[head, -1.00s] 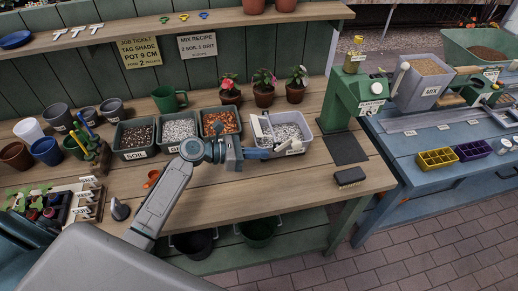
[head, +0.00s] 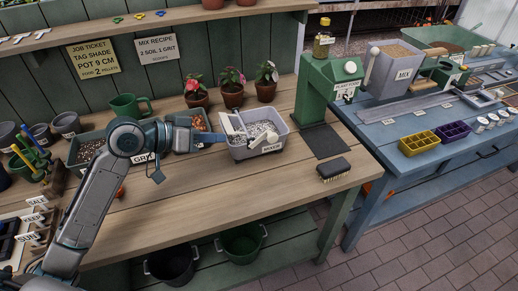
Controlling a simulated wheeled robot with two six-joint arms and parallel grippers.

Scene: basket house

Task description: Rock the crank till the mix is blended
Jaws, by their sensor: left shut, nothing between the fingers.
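The mixer (head: 270,146) is a grey tub labelled MIXER on the wooden bench, filled with pale speckled grit (head: 264,128). A whitish crank (head: 228,124) shows at its left side, with its bar reaching over the tub. My left gripper (head: 222,137) is shut and empty, its blue fingertips pointing right at the tub's left side, close to the crank. I cannot tell whether they touch it. My left arm hides part of the ingredient tubs behind it. My right gripper is not in view.
Three potted flowers (head: 232,95) stand behind the mixer. A green press (head: 318,88) stands to the right, with a black brush (head: 333,169) in front. The bench front below the mixer is clear.

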